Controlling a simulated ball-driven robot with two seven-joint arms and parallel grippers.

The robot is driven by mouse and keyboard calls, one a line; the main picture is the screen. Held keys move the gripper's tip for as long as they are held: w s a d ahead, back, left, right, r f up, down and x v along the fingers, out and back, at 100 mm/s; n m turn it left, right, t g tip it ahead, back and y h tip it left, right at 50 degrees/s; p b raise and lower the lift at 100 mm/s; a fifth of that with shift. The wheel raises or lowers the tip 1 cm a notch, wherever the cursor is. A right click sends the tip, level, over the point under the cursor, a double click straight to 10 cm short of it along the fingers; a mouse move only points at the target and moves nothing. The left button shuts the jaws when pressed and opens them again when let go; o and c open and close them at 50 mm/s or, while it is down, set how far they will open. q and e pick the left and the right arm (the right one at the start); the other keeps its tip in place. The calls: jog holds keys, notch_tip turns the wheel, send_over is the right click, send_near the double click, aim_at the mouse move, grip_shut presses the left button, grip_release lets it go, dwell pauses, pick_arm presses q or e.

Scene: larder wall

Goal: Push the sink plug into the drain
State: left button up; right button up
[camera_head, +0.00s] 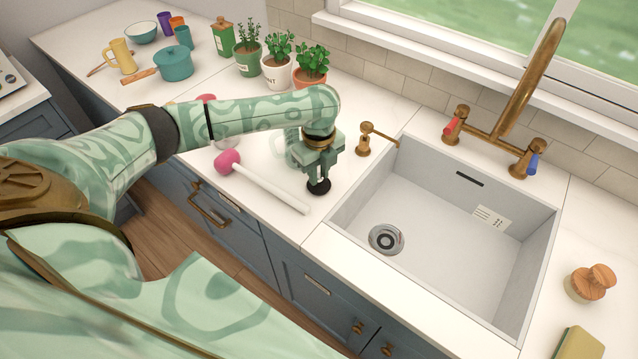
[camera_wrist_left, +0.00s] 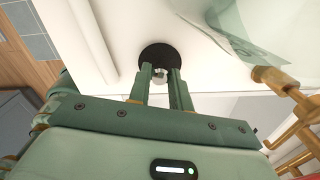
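The sink plug (camera_head: 318,187) is a black round disc with a small metal knob, near the counter's front, left of the sink. In the left wrist view the plug (camera_wrist_left: 160,54) shows ahead of the fingertips. My left gripper (camera_head: 319,172) points down over it, its fingers on both sides of the knob and seemingly closed on it. I cannot tell whether the disc touches the counter. The drain (camera_head: 386,239) is a dark hole with a metal ring in the floor of the white sink (camera_head: 450,250), uncovered. My right gripper is not in view.
A white-handled plunger or brush with a pink head (camera_head: 229,161) lies left of the gripper. A brass dispenser (camera_head: 364,139) stands at the sink's left rim. The brass tap (camera_head: 510,110) rises behind. Potted herbs (camera_head: 277,71) stand behind my arm. The basin is otherwise clear.

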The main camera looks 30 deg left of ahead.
pick_arm(q)
grip_shut()
